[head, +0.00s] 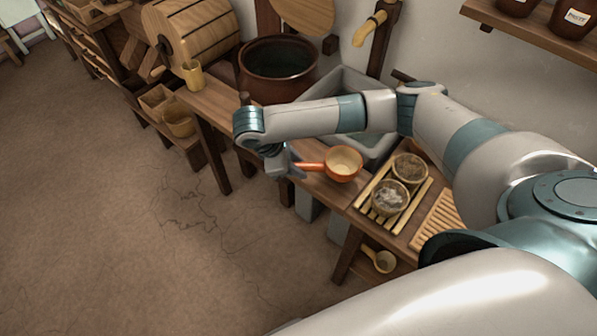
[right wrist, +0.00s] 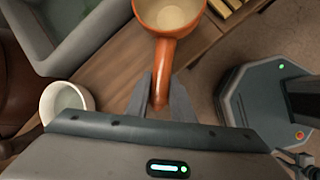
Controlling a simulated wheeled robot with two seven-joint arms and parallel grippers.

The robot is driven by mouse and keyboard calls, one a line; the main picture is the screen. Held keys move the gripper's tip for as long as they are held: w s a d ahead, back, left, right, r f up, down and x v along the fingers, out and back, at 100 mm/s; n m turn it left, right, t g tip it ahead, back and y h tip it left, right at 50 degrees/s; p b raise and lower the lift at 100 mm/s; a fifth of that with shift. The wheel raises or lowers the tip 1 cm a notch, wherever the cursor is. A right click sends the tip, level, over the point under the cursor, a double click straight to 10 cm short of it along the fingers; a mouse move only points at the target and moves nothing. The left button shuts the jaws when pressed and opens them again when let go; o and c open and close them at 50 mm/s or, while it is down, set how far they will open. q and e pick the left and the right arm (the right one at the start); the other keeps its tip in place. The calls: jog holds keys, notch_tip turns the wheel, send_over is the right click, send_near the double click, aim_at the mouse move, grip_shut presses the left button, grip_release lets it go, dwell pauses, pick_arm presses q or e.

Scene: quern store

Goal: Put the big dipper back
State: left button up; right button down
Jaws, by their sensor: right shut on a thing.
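An orange dipper (head: 343,161) with a pale inside shows at the front of the wooden bench in the head view. Its handle points left to my right gripper (head: 293,168), which is shut on it. In the right wrist view the handle (right wrist: 163,68) runs between the two fingers (right wrist: 160,95), and the bowl opens up beyond them. I cannot tell whether the bowl touches the bench. A smaller, yellowish dipper (head: 383,261) shows low under the bench's right end. My left gripper is not in view.
A grey sink (head: 378,88) and a large brown pot (head: 277,65) stand behind my right arm. Two bowls (head: 389,196) (head: 409,167) sit on a slatted rack right of the dipper. A white cup (right wrist: 67,101) stands left of my right gripper. Open floor (head: 130,230) lies in front.

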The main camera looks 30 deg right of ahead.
notch_tip(320, 180, down, 3)
jog(key=shift+f+p, duration=0.1)
jog(key=shift+p, duration=0.2)
jog(key=c, duration=1.5)
grip_release()
jog(key=shift+c, duration=0.2)
jog(key=v, duration=1.2)
jog(key=shift+b, duration=0.3)
jog(key=shift+a, duration=0.1)
